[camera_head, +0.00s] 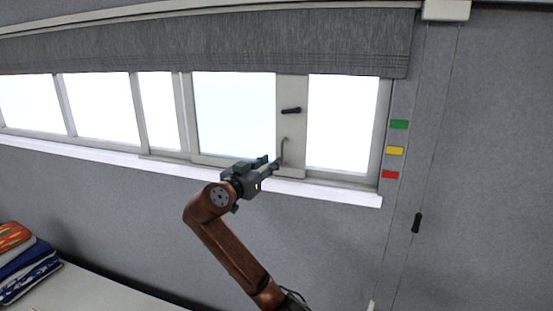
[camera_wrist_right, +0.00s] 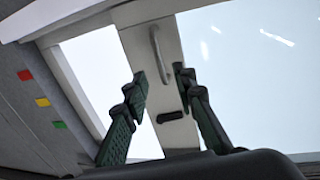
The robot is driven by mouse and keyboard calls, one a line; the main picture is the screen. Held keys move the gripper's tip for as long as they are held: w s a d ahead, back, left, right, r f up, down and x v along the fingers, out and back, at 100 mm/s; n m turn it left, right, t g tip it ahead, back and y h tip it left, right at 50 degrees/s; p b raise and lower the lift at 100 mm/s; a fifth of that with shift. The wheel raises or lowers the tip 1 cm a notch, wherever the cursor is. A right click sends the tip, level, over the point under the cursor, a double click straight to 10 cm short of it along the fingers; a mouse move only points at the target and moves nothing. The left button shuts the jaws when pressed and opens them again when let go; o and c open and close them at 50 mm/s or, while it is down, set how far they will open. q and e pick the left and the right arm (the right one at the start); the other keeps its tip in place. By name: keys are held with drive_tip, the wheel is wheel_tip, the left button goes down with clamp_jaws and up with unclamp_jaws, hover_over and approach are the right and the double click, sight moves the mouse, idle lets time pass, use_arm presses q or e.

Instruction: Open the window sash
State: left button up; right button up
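The window sash (camera_head: 235,160) is a light-framed pane in the middle of the window row. A broad pale upright (camera_head: 291,92) at its right carries a black latch (camera_head: 291,110) and, lower down, a slim curved grey handle (camera_head: 285,150). My right gripper (camera_head: 268,163) is beside the lower end of this handle. In the right wrist view, the fingers (camera_wrist_right: 162,82) are spread, with the grey handle (camera_wrist_right: 160,55) and the black latch (camera_wrist_right: 170,117) seen between and beyond them. I cannot tell whether a finger touches the handle. My left gripper is not in view.
A grey blind (camera_head: 220,42) hangs above the panes. A white sill (camera_head: 325,191) runs below the window. Green, yellow (camera_head: 394,151) and red tags are on the wall at right. Folded cloths (camera_head: 25,262) lie on the table at lower left.

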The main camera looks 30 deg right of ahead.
drive_tip(key=v, duration=0.5)
drive_tip(key=shift+s+a, duration=0.1)
idle(0.3)
